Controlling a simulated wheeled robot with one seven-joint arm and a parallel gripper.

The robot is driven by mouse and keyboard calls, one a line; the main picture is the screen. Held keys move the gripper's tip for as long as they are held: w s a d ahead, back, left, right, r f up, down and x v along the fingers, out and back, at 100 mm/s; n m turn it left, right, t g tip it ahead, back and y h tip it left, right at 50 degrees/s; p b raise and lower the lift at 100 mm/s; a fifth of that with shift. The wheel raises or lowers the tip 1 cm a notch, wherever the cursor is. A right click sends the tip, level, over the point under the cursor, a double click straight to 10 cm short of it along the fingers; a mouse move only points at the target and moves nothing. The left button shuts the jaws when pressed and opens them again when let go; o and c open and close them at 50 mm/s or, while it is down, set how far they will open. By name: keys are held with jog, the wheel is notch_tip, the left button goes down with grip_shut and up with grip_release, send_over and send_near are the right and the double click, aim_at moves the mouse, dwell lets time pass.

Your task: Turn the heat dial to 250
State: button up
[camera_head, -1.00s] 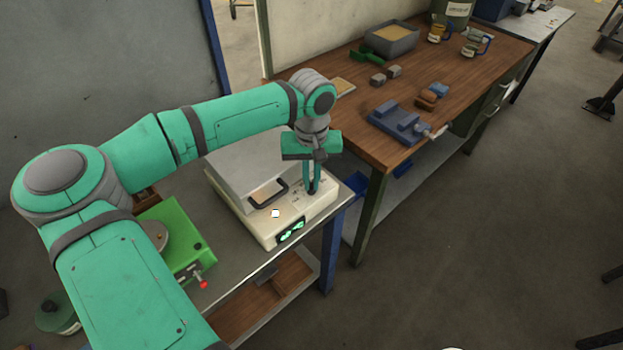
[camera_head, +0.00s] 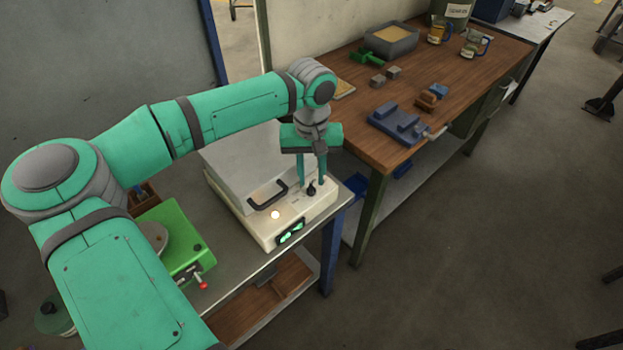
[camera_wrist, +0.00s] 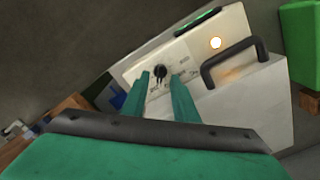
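The furnace (camera_head: 245,180) is a pale box on the metal table, with a dark handle, a lit round lamp (camera_head: 275,214) and a green display (camera_head: 291,232) on its front. The display's digits are too small to read. The black heat dial (camera_head: 311,190) sits on the top right of its front panel and also shows in the wrist view (camera_wrist: 160,72). My gripper (camera_head: 312,180) is above the dial, pointing down, with its two fingers apart. In the wrist view my gripper (camera_wrist: 162,80) has its fingertips either side of and just short of the dial, with nothing held.
A green machine (camera_head: 180,240) with a red knob stands left of the furnace. To the right, a wooden bench (camera_head: 460,75) holds a blue vise (camera_head: 400,122), a grey sand bin (camera_head: 391,40), small blocks and mugs.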

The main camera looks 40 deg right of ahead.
aim_at(312, 186)
notch_tip(312, 186, up, 8)
jog(key=shift+r, duration=0.25)
dwell(0.5)
